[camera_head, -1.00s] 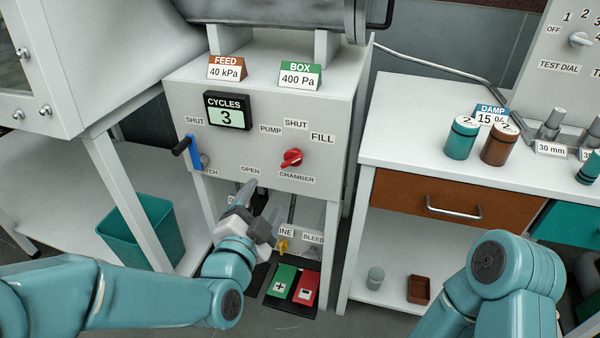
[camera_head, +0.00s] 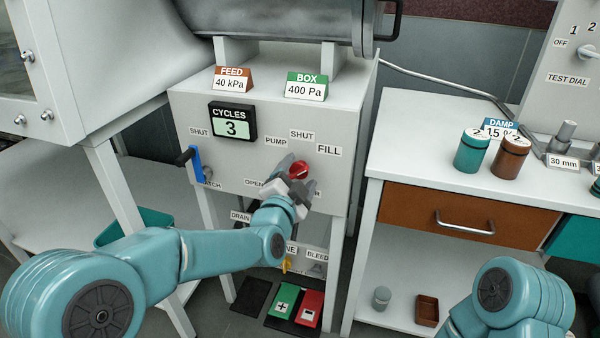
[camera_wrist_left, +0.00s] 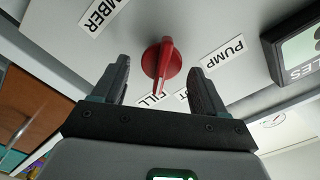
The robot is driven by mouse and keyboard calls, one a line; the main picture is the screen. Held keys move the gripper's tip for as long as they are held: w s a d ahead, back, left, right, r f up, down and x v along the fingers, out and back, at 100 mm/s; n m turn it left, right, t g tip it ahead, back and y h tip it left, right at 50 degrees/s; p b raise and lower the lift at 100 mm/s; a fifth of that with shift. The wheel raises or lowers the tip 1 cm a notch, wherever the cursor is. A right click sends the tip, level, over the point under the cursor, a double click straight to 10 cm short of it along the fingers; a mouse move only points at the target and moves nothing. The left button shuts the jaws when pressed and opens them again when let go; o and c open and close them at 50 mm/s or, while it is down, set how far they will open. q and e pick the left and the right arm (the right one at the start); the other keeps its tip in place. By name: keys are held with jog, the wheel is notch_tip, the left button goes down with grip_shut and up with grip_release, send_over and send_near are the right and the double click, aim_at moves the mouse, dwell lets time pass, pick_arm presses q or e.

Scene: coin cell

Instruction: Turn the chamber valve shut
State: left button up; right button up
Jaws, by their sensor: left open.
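The chamber valve is a red knob (camera_head: 301,170) on the front panel, among the labels PUMP, SHUT and FILL, with CHAMBER below it. My left gripper (camera_head: 297,178) is at the panel with its fingers around the knob's place, partly covering it. In the left wrist view my left gripper (camera_wrist_left: 159,72) is open, one finger on each side of the red knob (camera_wrist_left: 161,58), with gaps between fingers and knob. The knob's narrow handle points toward the FILL label, which is partly hidden, as is SHUT. My right gripper is out of view.
A blue hatch lever (camera_head: 194,163) sits left on the same panel. Below are a yellow valve (camera_head: 286,265) and green (camera_head: 283,298) and red (camera_head: 309,308) pedals. A white bench (camera_head: 420,150) with jars stands to the right.

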pick_arm(q)
jog(key=shift+x, duration=0.95)
jog(key=c, duration=1)
jog(key=shift+a+n+b, duration=0.1)
jog(key=shift+n+b, duration=0.8)
jog(key=shift+n, duration=0.1)
jog(key=shift+n+b, duration=0.55)
jog(key=shift+n, duration=0.15)
jog(key=n+b, duration=0.2)
jog(key=n, duration=0.1)
jog(key=shift+a, duration=0.1)
jog(key=shift+a+r+n+b, duration=0.15)
jog(key=shift+n+b, duration=0.7)
jog(key=shift+n, duration=0.85)
jog(key=shift+r, duration=0.1)
